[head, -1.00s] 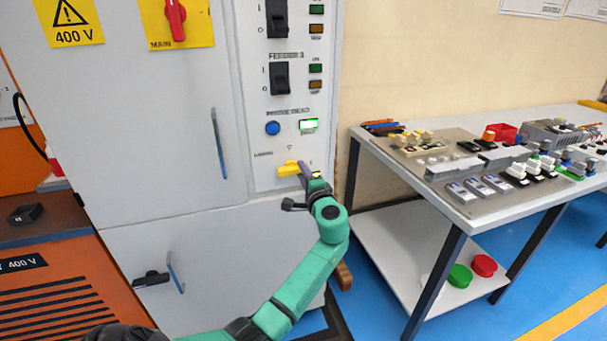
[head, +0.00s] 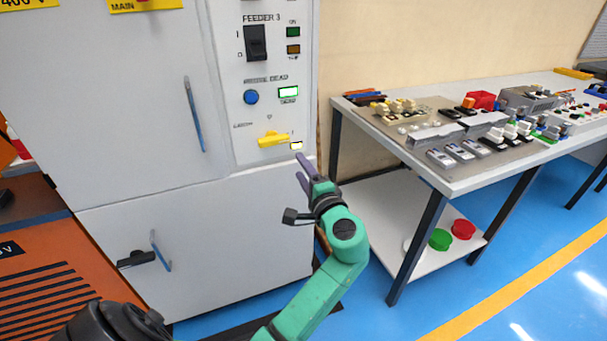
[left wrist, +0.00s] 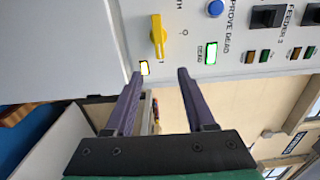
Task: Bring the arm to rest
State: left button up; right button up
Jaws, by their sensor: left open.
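My left gripper (head: 302,168) is open and empty in the head view, just right of and below the yellow earth switch handle (head: 272,139) and apart from it. The left wrist view shows the open purple fingers (left wrist: 160,74) with nothing between them. The yellow handle also shows there (left wrist: 158,36), beyond the fingertips. A small lit window (head: 296,145) is beside the handle. My green left arm (head: 318,292) reaches up from the bottom of the head view. My right gripper is not in view.
The grey cabinet (head: 110,110) stands close, with a blue button (head: 251,97) and a green lamp (head: 288,92) on its panel. A workbench (head: 455,186) with several parts stands to the right. Blue floor (head: 540,240) is clear in front of it.

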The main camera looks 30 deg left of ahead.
pick_arm(q)
jog(key=shift+s+d, duration=0.25)
jog(key=shift+d, duration=0.05)
notch_tip(320, 180, down, 20)
jog(key=w+d+m+h+p, duration=0.2)
jog(key=d+m+h+p, duration=0.15)
jog(key=h, duration=0.35)
jog(key=s+f+g+h+p, duration=0.1)
jog(key=s+f+g+h, duration=0.15)
jog(key=f, duration=0.45)
jog(key=s+f+g+h+p, duration=0.1)
jog(key=s+f, duration=0.3)
jog(key=f, duration=0.3)
jog(key=s+d+f+n+g+h+p, duration=0.2)
jog(key=s+f+n+g, duration=0.1)
jog(key=s+f, duration=0.9)
jog(key=s+f+n+g+h+p, duration=0.1)
jog(key=s+f+n, duration=0.1)
jog(key=s, duration=0.9)
jog(key=s+a+f+n+g+h+p, duration=0.1)
jog(key=s+f+n+g, duration=0.1)
jog(key=s, duration=1)
jog(key=shift+a+f+n+p, duration=0.25)
jog(key=shift+f+n+p, duration=0.1)
jog(key=shift+f+n, duration=0.25)
